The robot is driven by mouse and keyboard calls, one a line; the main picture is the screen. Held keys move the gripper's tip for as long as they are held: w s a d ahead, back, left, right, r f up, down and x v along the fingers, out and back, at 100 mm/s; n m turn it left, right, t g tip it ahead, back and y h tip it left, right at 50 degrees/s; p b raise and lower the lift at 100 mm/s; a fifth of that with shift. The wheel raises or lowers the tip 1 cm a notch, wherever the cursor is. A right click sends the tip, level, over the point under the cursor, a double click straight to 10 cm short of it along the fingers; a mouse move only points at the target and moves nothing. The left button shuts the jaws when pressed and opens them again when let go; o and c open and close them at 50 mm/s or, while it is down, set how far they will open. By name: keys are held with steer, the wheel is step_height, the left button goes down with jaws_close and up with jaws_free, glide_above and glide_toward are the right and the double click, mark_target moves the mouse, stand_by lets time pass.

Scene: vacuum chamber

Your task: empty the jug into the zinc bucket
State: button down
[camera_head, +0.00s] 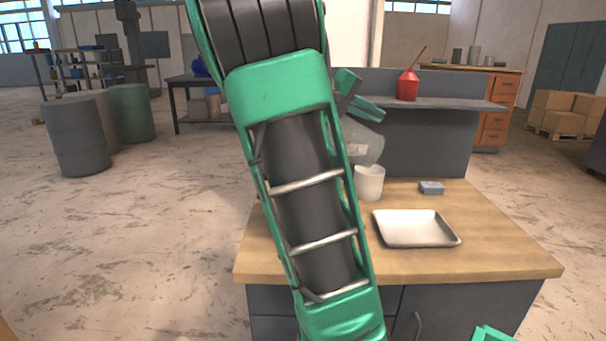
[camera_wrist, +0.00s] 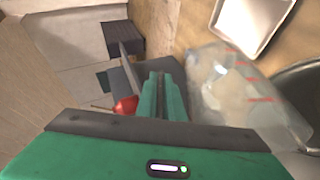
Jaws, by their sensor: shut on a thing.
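The jug (camera_head: 363,143) is clear and see-through. It is held tilted just above the light-grey zinc bucket (camera_head: 368,184), which stands upright on the bench's left part. In the wrist view the jug (camera_wrist: 222,82) shows red marks on its side and reaches over the round, dark-inside bucket (camera_wrist: 311,82). My gripper (camera_head: 366,108), green, is shut on the jug; its fingers (camera_wrist: 162,98) are close together beside the jug's body. The exact grip point is hidden. I cannot tell how much is left in the jug, and no stream shows.
The wooden bench top (camera_head: 490,250) holds a shallow metal tray (camera_head: 415,242) right of the bucket and a blue-grey block (camera_head: 431,187). A red can (camera_head: 407,84) stands on the raised shelf (camera_head: 460,104) behind. My arm hides the bench's left part. The bench's right side is free.

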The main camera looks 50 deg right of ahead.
steer(key=shift+w+a+r+g+h+p, duration=0.3)
steer(key=shift+w+a+g+h+p, duration=0.2)
steer(key=shift+p, duration=0.25)
stand_by(1.6)
steer(key=shift+w+a+r+n+g+h+p, duration=0.1)
steer(key=shift+w+a+n+g+h+p, duration=0.15)
steer(key=shift+w+a, duration=0.35)
steer(key=shift+w+a+r+n+g+h+p, duration=0.15)
steer(key=shift+w+a+n+h+p, duration=0.2)
steer(key=shift+w, duration=0.35)
stand_by(1.2)
steer(key=shift+w+a+r+n+g+h, duration=0.25)
steer(key=shift+w+a+r+h, duration=0.3)
steer(key=shift+w+a, duration=0.2)
steer(key=shift+w+a+r+n+g+h, duration=0.15)
steer(key=shift+w+a+r+g+h, duration=0.2)
steer(key=shift+w+a+h, duration=0.3)
stand_by(1.0)
steer(key=shift+w+a+r, duration=0.1)
steer(key=shift+w, duration=0.1)
steer(key=s+d+y, duration=0.1)
steer(key=s+d+f+m+t+y, duration=0.1)
steer(key=s, duration=0.1)
steer(key=s+d+f+t+y, duration=0.1)
steer(key=d, duration=0.1)
steer(key=shift+s+f, duration=0.2)
steer(key=shift+s, duration=0.1)
